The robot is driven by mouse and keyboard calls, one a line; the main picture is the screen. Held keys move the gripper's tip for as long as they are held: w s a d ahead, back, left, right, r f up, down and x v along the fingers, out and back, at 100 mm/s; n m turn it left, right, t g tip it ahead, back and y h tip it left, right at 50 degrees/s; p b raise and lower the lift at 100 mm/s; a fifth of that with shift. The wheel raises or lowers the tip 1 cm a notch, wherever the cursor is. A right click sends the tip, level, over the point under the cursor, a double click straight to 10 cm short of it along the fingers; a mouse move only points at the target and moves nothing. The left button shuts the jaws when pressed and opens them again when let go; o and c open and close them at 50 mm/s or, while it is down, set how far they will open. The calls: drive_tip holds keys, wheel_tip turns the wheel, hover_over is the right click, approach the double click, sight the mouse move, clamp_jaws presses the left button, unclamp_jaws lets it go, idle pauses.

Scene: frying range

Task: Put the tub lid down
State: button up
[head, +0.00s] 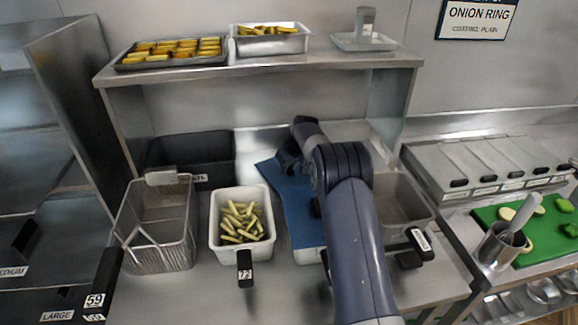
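The tub lid is most likely the flat blue panel (294,205) in the middle of the head view. It lies over or just above a white tub (309,256), whose front rim shows below it. I cannot tell whether lid and tub touch. My gripper (287,163) is at the lid's far end, dark and seen from behind. My arm hides the lid's right part and most of the contact. Whether the fingers are shut on the lid does not show clearly.
A white tub of pale green sticks (216,232) and a wire basket (160,235) stand to the left. A steel pan (398,200) is right of my arm. A shelf (260,63) with trays overhangs the back. A green board (550,228) lies far right.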

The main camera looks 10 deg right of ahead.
drive_tip(key=o, duration=0.4)
drive_tip(key=shift+r, duration=0.4)
drive_tip(key=b+v, duration=0.2)
drive_tip(key=v, duration=0.9)
drive_tip(key=shift+s+d+r, duration=0.1)
drive_tip(key=shift+s+r, duration=0.1)
drive_tip(key=shift+s, duration=0.05)
